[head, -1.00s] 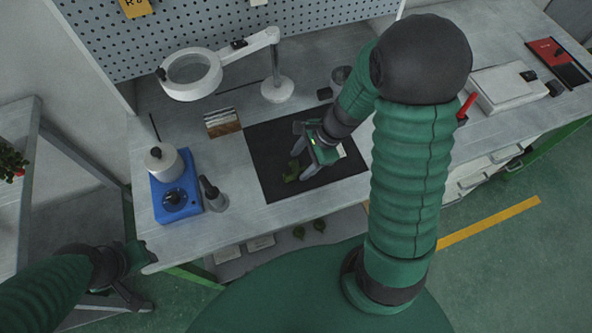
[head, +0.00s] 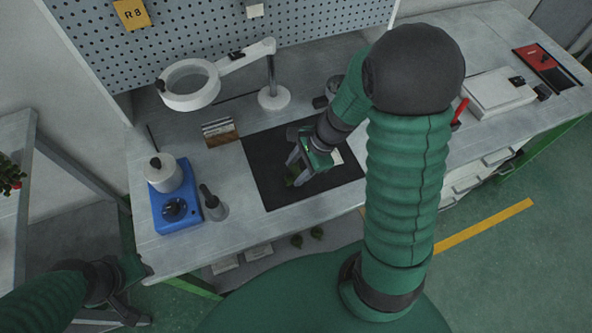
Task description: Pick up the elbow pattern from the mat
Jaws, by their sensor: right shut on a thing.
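The elbow pattern (head: 301,178) is a small dark green piece at the black mat (head: 278,199) on the workbench. My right gripper (head: 297,172) is over the mat and shut on the elbow pattern, which is partly hidden between the fingers. I cannot tell whether the piece still touches the mat. My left gripper (head: 138,292) hangs at the lower left, off the bench's front edge.
A magnifier lamp (head: 189,86) overhangs the bench behind. A white box (head: 497,92) lies at the right. Green pieces (head: 316,232) sit on the lower shelf.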

